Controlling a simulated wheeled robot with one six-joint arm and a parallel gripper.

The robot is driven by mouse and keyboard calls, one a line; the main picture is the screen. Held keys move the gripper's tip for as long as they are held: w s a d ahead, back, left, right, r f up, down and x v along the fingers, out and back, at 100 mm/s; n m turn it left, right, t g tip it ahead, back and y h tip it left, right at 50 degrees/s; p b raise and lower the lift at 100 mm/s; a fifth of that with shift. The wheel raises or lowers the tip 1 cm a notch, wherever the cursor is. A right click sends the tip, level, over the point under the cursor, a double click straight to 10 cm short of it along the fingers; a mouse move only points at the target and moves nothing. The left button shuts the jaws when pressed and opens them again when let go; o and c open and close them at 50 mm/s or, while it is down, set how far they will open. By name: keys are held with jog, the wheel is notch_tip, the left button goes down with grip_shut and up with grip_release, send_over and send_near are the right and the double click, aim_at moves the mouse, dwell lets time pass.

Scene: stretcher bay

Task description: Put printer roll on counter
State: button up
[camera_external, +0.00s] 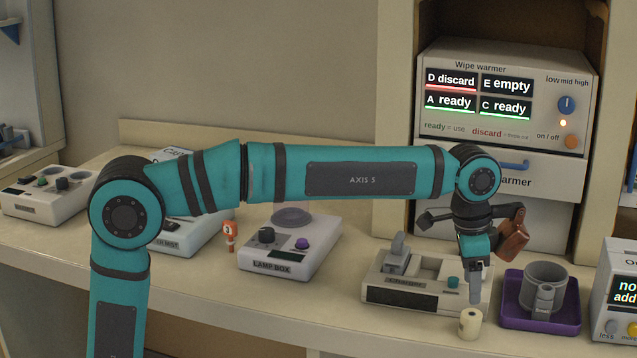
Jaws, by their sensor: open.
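A small cream printer roll (470,324) stands upright on the counter (355,312), close to its front edge and at the front right corner of a cream device. My gripper (475,292) points down from the end of the teal arm, directly above or just behind the roll. The jaws are open, though the gap between the fingers is hard to see from this side. I cannot tell whether a finger touches the roll. The cream device (389,294) has a raised grey part, a dark front strip and a teal knob; the arm's end hides some of it.
A purple tray (512,320) with a grey mug (545,287) stands close on the right. The wipe warmer (440,135) is behind. A brown item (512,238) shows beside the wrist. The lamp box (272,261) and a small orange figure (229,238) are left. Bare counter lies between the lamp box and cream device.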

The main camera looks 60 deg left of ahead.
aim_at(472, 320)
jog(key=s+a+r+n+t, duration=0.3)
jog(key=s+a+r+t, duration=0.65)
jog(key=s, duration=0.65)
jog(key=s+a+n+t, duration=0.1)
jog(key=s+a+t, duration=0.2)
jog(key=s, duration=0.7)
jog(key=s+a+n+t, duration=0.2)
jog(key=s+a+t, duration=0.1)
jog(key=s+a, duration=0.4)
jog(key=s, duration=0.3)
jog(key=shift+f+t+y, duration=0.2)
jog(key=shift+t+y, duration=0.15)
jog(key=shift+y, duration=0.05)
